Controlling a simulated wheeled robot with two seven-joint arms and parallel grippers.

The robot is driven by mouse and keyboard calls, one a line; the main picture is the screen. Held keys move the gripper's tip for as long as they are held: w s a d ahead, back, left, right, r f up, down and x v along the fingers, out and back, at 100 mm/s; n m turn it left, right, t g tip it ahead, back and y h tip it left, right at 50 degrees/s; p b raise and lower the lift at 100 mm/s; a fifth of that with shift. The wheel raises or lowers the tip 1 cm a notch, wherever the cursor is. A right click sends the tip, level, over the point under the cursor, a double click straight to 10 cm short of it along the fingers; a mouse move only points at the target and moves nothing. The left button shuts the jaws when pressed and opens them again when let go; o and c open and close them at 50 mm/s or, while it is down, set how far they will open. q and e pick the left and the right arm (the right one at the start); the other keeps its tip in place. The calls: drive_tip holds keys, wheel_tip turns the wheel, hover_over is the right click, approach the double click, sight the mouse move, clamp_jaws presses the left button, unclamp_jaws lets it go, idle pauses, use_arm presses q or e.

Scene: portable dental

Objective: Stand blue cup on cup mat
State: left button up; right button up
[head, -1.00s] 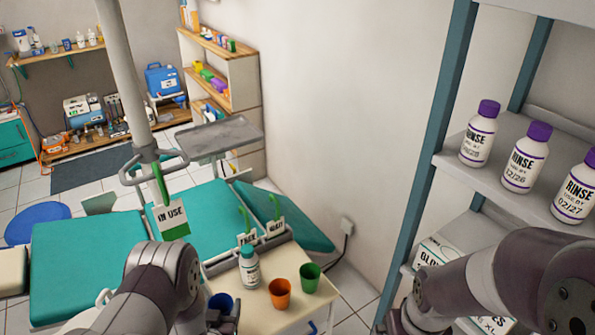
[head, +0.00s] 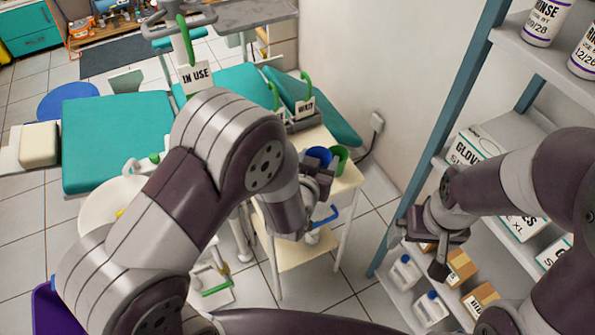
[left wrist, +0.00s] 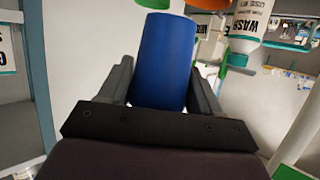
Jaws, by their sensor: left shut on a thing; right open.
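The blue cup (head: 319,154) is between the fingers of my left gripper (head: 318,172), above or on the small cart top. Its rim faces up in the head view; whether its base touches the top I cannot tell. In the left wrist view the blue cup (left wrist: 163,62) sits between both fingers, which are shut on it. My right gripper (head: 420,250) is open and empty in front of the shelf unit. I cannot make out the cup mat in either view.
A green cup (head: 340,156) stands close behind the blue cup. An orange cup (left wrist: 208,3) and a labelled bottle (left wrist: 253,22) are near it in the left wrist view. The cart top (head: 346,180) is partly hidden by my left arm. A shelf unit (head: 455,100) stands at the right.

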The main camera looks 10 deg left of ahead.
use_arm(q)
drive_tip(key=w+a+f, duration=0.1)
drive_tip(key=a+f, duration=0.2)
drive_tip(key=w+a+f, duration=0.1)
drive_tip(key=a+f, duration=0.3)
drive_tip(key=w+a+f, duration=0.1)
drive_tip(key=a+f, duration=0.3)
drive_tip(key=shift+a+f+b, duration=0.1)
drive_tip(key=shift+a+b, duration=0.1)
drive_tip(key=shift+b, duration=0.2)
drive_tip(key=shift+f, duration=0.15)
drive_tip(key=shift+f, duration=0.1)
drive_tip(key=shift+f, duration=0.15)
drive_tip(key=o, duration=0.8)
